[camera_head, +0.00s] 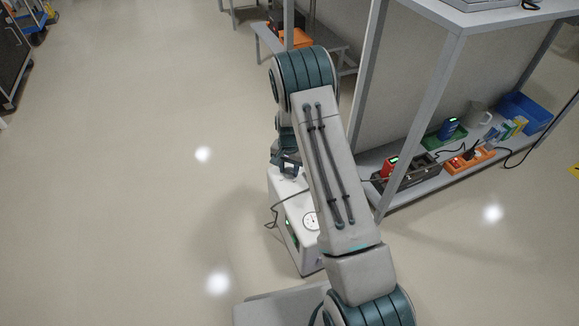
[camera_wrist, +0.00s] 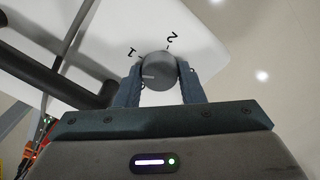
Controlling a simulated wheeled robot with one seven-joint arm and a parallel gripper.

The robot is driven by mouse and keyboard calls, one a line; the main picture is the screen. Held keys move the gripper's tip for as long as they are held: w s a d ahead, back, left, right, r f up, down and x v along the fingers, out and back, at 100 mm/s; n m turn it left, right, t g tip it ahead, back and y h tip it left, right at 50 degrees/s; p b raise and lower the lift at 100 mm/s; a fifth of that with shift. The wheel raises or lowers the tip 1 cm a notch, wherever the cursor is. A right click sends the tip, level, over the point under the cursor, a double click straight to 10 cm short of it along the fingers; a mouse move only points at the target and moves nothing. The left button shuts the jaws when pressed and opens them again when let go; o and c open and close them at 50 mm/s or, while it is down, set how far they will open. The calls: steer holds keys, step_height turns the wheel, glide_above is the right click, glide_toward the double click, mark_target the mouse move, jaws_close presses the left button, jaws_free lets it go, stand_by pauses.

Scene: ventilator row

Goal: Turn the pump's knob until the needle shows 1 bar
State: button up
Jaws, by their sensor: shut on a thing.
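The pump (camera_head: 291,214) is a white box on the floor, partly hidden behind my arm in the head view. Its round gauge (camera_head: 311,221) faces the camera, but the dial is too small to read the needle. The grey knob (camera_wrist: 158,72) sits on the pump's white top (camera_wrist: 130,25) in the wrist view, with the marks 1 and 2 beside it. A light line on the knob points left, below the 1. My gripper (camera_wrist: 158,84) has a finger on each side of the knob and is shut on it. In the head view my gripper (camera_head: 286,166) is over the pump's top.
A grey shelf unit (camera_head: 420,100) stands close on the right. Its lower shelf holds an orange tray (camera_head: 470,160), a blue bin (camera_head: 525,112) and a mug (camera_head: 477,114). A dark cable (camera_head: 270,215) hangs at the pump's left side. The floor to the left is clear.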

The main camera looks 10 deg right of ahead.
mark_target(289, 170)
stand_by(0.3)
steer(key=o, duration=1)
step_height(289, 170, up, 14)
steer(key=p, duration=0.5)
steer(key=shift+f, duration=0.1)
